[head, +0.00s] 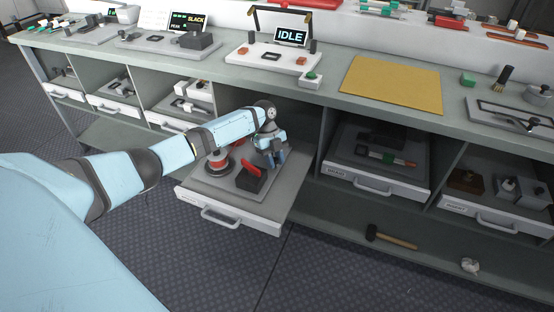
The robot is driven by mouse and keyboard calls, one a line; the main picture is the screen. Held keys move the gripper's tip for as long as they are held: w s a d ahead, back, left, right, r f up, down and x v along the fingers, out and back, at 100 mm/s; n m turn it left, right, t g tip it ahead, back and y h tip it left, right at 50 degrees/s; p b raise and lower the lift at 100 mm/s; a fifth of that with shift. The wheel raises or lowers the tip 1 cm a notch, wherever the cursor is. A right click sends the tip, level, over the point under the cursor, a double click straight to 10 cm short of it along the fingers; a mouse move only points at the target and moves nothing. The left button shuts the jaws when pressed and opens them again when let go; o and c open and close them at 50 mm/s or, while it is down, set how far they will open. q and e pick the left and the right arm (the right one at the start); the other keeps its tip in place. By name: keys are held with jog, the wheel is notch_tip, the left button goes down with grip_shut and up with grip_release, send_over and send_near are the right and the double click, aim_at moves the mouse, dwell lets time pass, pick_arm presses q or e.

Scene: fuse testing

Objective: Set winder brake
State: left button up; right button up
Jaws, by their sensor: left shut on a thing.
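The winder sits on a pulled-out grey drawer (206,201) below the bench. It shows a round spool (217,163) with red on it and a black block (249,182) carrying a red brake lever (249,169). My left gripper (272,160) reaches down over the drawer, just behind and to the right of the block. Its fingers are shut at the lever's far end; the exact contact is small and partly hidden. My right gripper is not in view.
The bench top (330,98) holds a tester with an IDLE display (290,36), a yellow mat (391,85) and several tools. Other compartments hold trays with parts. A mallet (391,237) lies on the lower shelf. The floor before the open drawer is clear.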

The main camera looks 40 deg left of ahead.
pick_arm(q)
jog(key=shift+a, duration=0.1)
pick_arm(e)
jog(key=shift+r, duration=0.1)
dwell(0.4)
pick_arm(q)
jog(key=o, duration=0.9)
jog(key=shift+s, duration=0.1)
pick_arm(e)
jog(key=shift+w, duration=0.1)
pick_arm(q)
jog(key=shift+r, duration=0.15)
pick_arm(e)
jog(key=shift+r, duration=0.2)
